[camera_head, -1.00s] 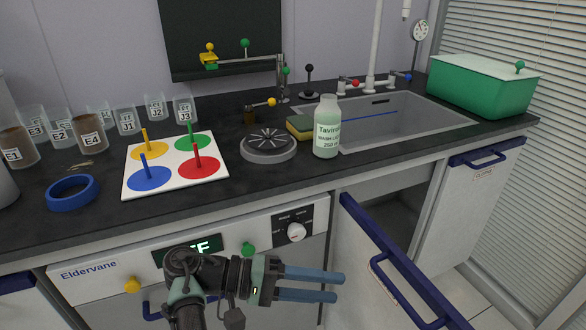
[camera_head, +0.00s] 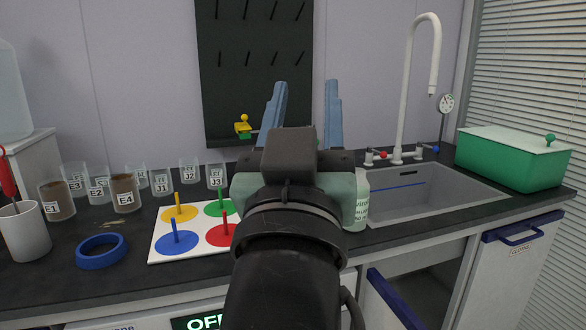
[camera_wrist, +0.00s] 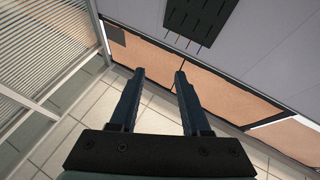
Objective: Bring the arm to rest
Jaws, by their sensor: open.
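My gripper (camera_head: 305,110) is raised in front of the counter in the head view, its two blue fingers pointing up and spread apart with nothing between them. My arm rises from the bottom of the view and hides the middle of the counter. In the wrist view my gripper (camera_wrist: 157,85) is also open and empty, with tiled floor, tan panels and a grey wall beyond the fingers.
A pale green bottle (camera_head: 362,200) is partly hidden just right of my gripper. The white board with coloured pegs (camera_head: 160,255), blue ring (camera_head: 101,251) and several labelled beakers stand left. The sink (camera_head: 440,185), tap (camera_head: 407,150) and green box (camera_head: 510,165) are at right.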

